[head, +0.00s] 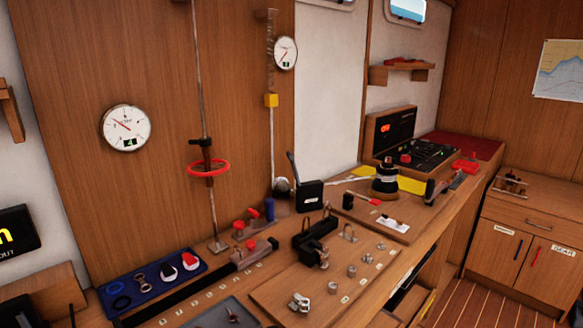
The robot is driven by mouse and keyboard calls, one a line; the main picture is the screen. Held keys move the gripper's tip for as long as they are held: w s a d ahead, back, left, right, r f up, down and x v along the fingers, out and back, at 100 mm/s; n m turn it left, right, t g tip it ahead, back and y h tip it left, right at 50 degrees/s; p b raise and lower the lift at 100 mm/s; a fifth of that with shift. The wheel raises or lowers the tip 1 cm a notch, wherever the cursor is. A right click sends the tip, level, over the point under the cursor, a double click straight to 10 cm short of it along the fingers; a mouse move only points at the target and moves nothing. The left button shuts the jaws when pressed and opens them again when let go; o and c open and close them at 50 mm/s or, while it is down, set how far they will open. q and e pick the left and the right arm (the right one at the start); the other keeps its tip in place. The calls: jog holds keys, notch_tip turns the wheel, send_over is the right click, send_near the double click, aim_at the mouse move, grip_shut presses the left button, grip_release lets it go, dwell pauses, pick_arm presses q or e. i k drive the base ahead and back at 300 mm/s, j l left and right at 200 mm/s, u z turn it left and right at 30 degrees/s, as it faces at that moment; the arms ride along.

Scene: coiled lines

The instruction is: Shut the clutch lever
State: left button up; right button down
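A black rope clutch (311,196) with a small white label stands on the long wooden bench, near the white wall panel. Its dark clutch lever (292,166) sticks up from the left side of the body, tilted a little to the left. A pale line (348,181) runs from the clutch to the black winch (385,181) on its right. Neither of my grippers shows in the head view, so nothing of mine is seen at the lever.
A blue tray (150,281) with small parts lies at the left. A board (345,275) with metal fittings lies in front of the clutch. A red handwheel (208,169) on a vertical rod stands to its left. A yellow sheet (402,180) lies behind the winch.

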aim_at(289, 154)
jog(key=i+l, duration=0.15)
jog(key=l, duration=0.25)
jog(key=i+l, duration=0.15)
jog(key=l, duration=0.2)
jog(key=i+l, duration=0.15)
jog(key=l, duration=0.25)
jog(key=i+l, duration=0.15)
jog(key=l, duration=0.25)
jog(key=i+l, duration=0.15)
jog(key=l, duration=0.2)
jog(key=u, duration=1.95)
